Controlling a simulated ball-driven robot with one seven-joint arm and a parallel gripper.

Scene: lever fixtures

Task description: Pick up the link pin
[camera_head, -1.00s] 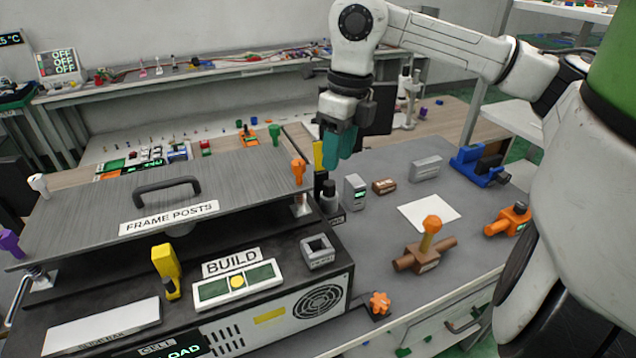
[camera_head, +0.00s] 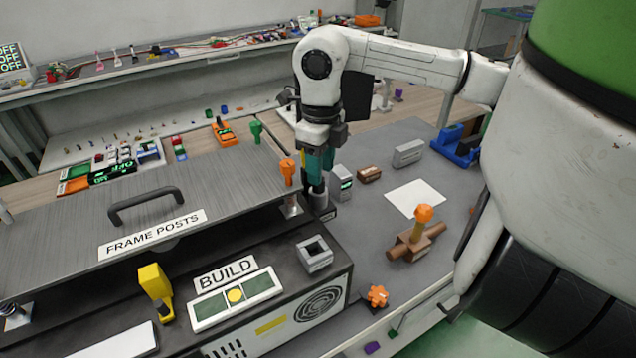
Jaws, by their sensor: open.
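A pin with an orange head (camera_head: 424,213) stands upright in a brown block with a cross rod (camera_head: 411,245) on the grey table, apart from my gripper. No label shows which piece is the link pin.
An orange-topped post (camera_head: 288,170) stands close left of my gripper, at the corner of the FRAME POSTS plate (camera_head: 230,180). A grey box with a green display (camera_head: 342,182) is close right. A white sheet (camera_head: 414,198) lies farther right. A blue vise (camera_head: 458,146) stands behind.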

